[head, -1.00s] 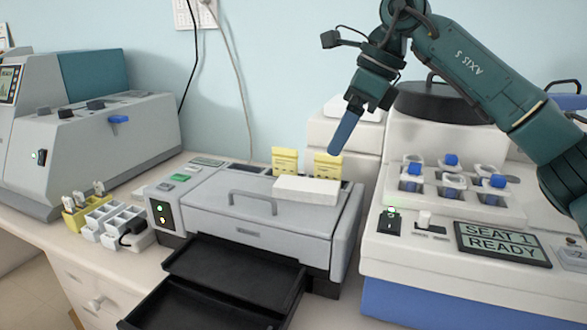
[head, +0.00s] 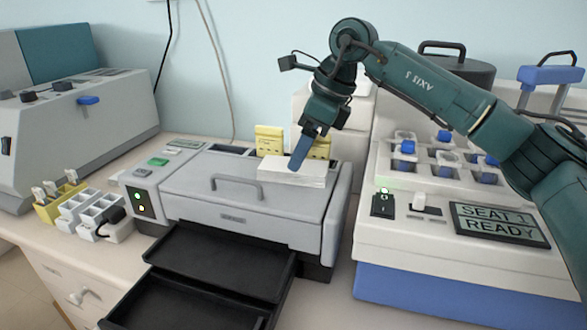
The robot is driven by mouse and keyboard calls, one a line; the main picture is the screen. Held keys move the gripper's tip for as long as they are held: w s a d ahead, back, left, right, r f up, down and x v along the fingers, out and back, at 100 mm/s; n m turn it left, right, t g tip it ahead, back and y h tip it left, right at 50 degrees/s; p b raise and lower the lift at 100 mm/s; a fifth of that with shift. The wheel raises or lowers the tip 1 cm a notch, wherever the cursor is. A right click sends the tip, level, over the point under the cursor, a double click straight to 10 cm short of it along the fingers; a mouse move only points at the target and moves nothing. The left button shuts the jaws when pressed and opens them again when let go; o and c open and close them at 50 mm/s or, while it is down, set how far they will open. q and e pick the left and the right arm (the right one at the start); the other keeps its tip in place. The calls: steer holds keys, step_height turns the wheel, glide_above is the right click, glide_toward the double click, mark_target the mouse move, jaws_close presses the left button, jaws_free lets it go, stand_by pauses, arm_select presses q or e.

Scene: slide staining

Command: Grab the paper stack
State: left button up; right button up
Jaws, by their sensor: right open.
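The white paper stack (head: 292,177) lies flat on top of the grey machine with a handle (head: 225,215), at its right rear part. My right gripper (head: 298,160) points down over the stack from behind and above. Its blue finger reaches the stack's upper edge in the picture; I cannot tell whether it touches. The two fingers overlap in this view, so the gap between them is hidden. The stack rests on the machine and is not held. My left gripper is not in view.
Black trays (head: 215,265) stick out at the machine's front. Yellow cards (head: 268,140) stand behind the stack. At right is a white machine (head: 400,235) with blue-capped vials. Small white and yellow racks (head: 75,210) stand at left. A large grey machine (head: 70,120) fills the back left.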

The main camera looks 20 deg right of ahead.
steer(key=x, duration=0.3)
steer(key=shift+w+f, duration=0.1)
steer(key=shift+f, duration=0.05)
steer(key=c, duration=0.8)
